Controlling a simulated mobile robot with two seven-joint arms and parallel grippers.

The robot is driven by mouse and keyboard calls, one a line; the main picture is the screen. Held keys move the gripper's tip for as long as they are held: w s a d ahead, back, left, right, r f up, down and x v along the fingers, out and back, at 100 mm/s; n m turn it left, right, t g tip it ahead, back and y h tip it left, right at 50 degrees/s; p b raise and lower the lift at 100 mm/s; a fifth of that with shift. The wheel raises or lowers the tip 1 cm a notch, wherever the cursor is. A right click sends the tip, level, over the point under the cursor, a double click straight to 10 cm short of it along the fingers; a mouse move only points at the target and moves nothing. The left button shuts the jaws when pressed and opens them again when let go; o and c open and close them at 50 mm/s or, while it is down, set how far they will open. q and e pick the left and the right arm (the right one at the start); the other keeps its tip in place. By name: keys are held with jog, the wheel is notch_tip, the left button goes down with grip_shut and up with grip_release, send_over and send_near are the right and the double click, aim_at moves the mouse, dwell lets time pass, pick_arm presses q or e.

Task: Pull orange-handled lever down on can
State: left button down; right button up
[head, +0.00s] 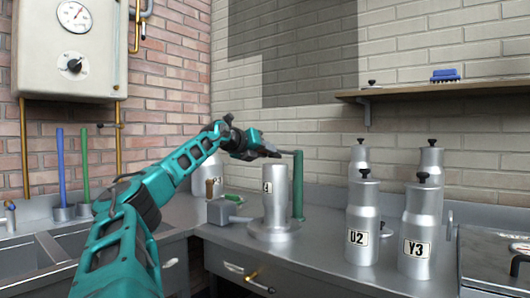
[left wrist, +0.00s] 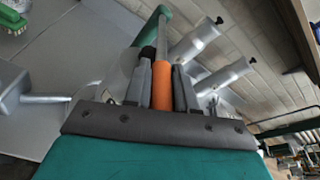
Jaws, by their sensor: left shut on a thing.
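The can (head: 275,198) is a silver metal cylinder with a label partly reading 4, upright on a round base on the steel counter. A green post (head: 298,188) stands right beside it, with a short arm at its top reaching toward my gripper. My left gripper (head: 268,151) is above the can's top. In the left wrist view, the orange handle (left wrist: 162,84) of the lever lies between the two grey fingers, which are shut on it. The lever's grey rod (left wrist: 163,42) runs on toward the green post (left wrist: 150,24). My right gripper is out of view.
Silver canisters marked U2 (head: 362,225) and Y3 (head: 418,230) stand to the right, with more behind. A grey box (head: 220,211) and a green brush (head: 234,198) sit left of the can. A sink (head: 70,240) is at left. A wall shelf (head: 450,90) hangs at upper right.

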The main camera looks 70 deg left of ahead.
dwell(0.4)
pick_arm(q)
jog(key=c, duration=1.1)
grip_release()
jog(key=shift+a, duration=0.1)
jog(key=shift+o, duration=0.9)
